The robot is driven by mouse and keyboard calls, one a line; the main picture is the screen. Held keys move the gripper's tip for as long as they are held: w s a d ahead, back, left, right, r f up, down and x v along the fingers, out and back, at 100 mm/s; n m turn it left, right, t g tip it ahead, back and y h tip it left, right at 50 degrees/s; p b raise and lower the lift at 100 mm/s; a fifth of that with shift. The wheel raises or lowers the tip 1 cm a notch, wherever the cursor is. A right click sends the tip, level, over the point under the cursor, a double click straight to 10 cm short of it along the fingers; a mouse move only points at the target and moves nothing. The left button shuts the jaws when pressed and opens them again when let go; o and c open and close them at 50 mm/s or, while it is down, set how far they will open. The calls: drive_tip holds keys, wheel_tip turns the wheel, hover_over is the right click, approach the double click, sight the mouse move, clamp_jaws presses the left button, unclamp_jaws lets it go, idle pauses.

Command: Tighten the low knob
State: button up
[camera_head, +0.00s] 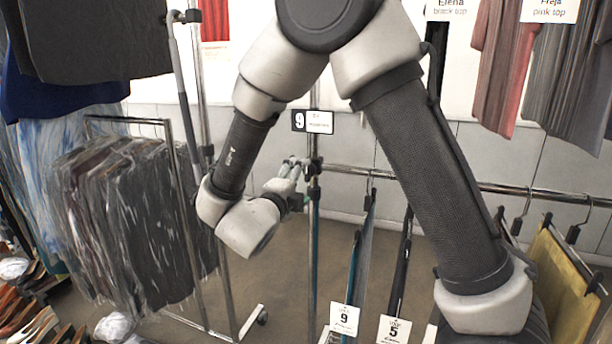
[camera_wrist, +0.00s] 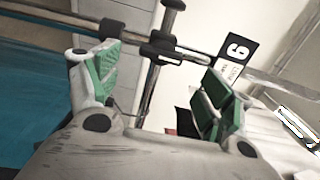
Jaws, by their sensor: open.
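A chrome upright (camera_head: 313,225) carries a dark clamp (camera_head: 315,168) where the low hanging rail meets it. In the wrist view the dark clamp (camera_wrist: 160,47) sits on the upright, with a dark knob-like end (camera_wrist: 109,29) on the bar to its left. I cannot tell for certain which dark piece is the low knob. My gripper (camera_head: 292,170) is beside the clamp in the head view. In the wrist view my gripper (camera_wrist: 158,88) has its green-padded fingers wide apart with nothing between them. The clamp lies beyond the fingertips, apart from the pads.
A number 9 sign (camera_head: 312,121) hangs on the upright above the clamp. The low rail (camera_head: 460,184) runs right with hangers and tagged garments. Bagged dark clothes (camera_head: 125,220) hang at left, shoes (camera_head: 30,320) below. Open floor (camera_head: 275,275) lies below my gripper.

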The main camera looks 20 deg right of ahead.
drive_tip(key=v, duration=0.4)
drive_tip(key=shift+s, duration=0.15)
